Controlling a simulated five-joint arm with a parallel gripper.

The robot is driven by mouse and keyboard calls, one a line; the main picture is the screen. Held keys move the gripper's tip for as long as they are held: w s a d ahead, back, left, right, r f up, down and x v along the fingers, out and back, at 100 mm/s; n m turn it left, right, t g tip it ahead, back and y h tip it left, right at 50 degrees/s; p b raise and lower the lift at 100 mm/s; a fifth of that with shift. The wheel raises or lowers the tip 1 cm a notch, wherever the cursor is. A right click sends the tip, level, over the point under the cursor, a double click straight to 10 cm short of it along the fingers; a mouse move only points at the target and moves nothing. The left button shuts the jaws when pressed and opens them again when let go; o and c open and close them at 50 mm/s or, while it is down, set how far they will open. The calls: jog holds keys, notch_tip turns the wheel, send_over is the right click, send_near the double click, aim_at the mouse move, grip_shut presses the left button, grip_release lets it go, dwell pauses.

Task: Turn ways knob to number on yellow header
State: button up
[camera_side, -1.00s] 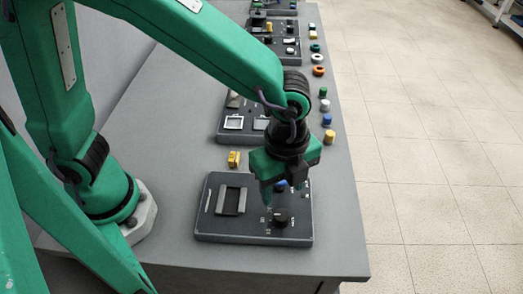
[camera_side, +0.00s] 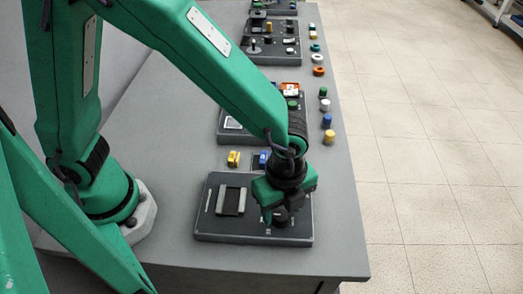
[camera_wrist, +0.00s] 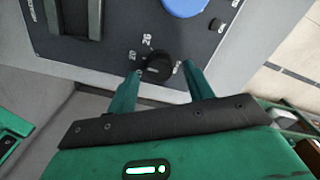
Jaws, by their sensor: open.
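The ways knob, a small black round knob (camera_wrist: 158,66), sits on the dark panel (camera_side: 215,222) at the near end of the table. Printed markings surround it; one looks like 26, the others are too small to read. My gripper (camera_wrist: 158,80) is open, with one finger on each side of the knob; I cannot tell whether they touch it. In the side view my gripper (camera_side: 279,219) mostly hides the knob. A yellow header (camera_side: 234,158) stands behind the panel, its number unreadable. A blue header (camera_side: 262,160) is beside it.
The panel also carries a framed slot (camera_side: 231,201) on the left and a large blue round part (camera_wrist: 183,7) beyond the knob. More panels (camera_side: 275,47) stand farther back. Several coloured caps (camera_side: 328,121) line the table's right edge. The table's front strip is clear.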

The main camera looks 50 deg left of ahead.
jog(key=shift+f, duration=0.7)
jog(key=c, duration=1)
jog(key=shift+n, duration=0.3)
jog(key=n, duration=0.8)
jog(key=shift+n, duration=0.3)
